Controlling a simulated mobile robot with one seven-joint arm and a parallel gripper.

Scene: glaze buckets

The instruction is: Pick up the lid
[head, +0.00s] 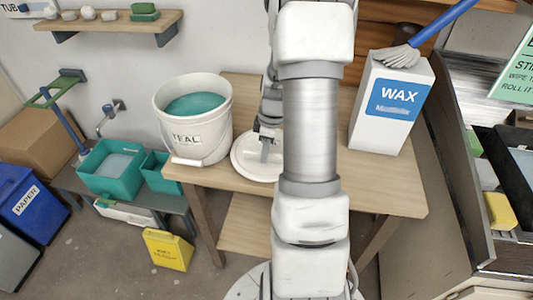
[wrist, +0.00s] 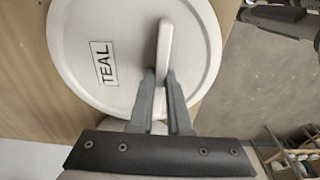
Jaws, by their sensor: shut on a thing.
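The lid (wrist: 97,30) is a round white disc with a black-framed TEAL label and a raised bar handle (wrist: 164,42) across it. In the head view the lid (head: 243,160) is at the front of the wooden table, right of the white bucket, partly hidden by my arm. My gripper (wrist: 160,75) has its two fingers on either side of the lid's handle, shut on it. I cannot tell whether the lid touches the table. The bucket (head: 205,135), marked TEAL, stands open with teal glaze (head: 195,104) inside.
A white WAX container (head: 378,130) with a brush (head: 398,55) on top stands on the table's right (head: 390,185). A wall shelf (head: 110,27) is at upper left.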

